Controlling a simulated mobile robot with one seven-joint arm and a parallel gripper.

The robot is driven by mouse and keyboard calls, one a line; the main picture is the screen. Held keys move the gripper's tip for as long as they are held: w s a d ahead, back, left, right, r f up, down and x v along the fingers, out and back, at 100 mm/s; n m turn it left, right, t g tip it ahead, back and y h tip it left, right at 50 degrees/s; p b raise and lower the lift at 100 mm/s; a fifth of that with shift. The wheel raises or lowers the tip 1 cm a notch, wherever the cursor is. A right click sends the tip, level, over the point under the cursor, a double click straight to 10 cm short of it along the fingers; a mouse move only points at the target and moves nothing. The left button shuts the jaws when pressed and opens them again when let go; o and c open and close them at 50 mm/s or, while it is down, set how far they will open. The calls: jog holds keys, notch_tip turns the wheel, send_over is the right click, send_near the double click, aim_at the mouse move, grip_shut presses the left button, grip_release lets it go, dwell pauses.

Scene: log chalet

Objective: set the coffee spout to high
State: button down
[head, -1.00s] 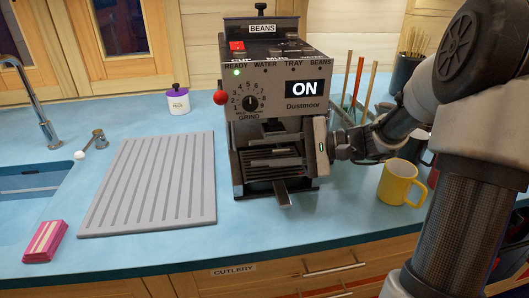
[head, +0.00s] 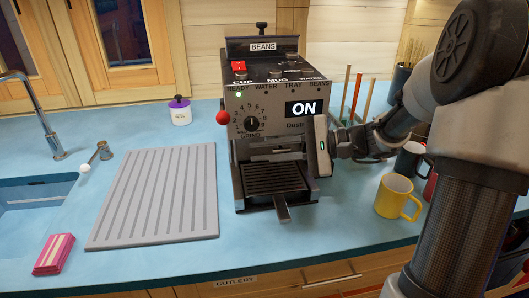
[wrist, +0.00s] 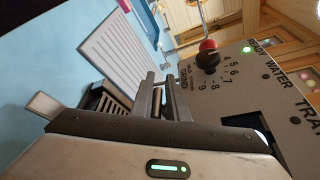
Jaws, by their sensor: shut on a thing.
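The coffee machine (head: 272,98) stands on the blue counter, its display reading ON and its READY light green. Its coffee spout (head: 268,152) is a dark block under the front panel, above the slatted drip tray (head: 273,178), with a clear gap between them. My gripper (head: 307,150) comes in from the right at the machine's front. In the wrist view my gripper's dark fingers (wrist: 166,98) are shut on the spout, of which only a small grey part shows between them. The pale hand hides the spout's right end in the head view.
A yellow mug (head: 392,196) and darker mugs stand right of the machine, below my arm. A ribbed grey board (head: 155,196) lies to the left. A red knob (head: 223,118) sticks out at the machine's left side. The counter front is clear.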

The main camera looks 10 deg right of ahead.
jog(key=c, duration=1.8)
grip_release()
jog(key=shift+c, duration=0.2)
jog(key=p+v, duration=0.1)
jog(key=v, duration=1.6)
jog(key=shift+d+p, duration=0.2)
jog(key=shift+p, duration=0.15)
jog(key=shift+s+a+r, duration=0.1)
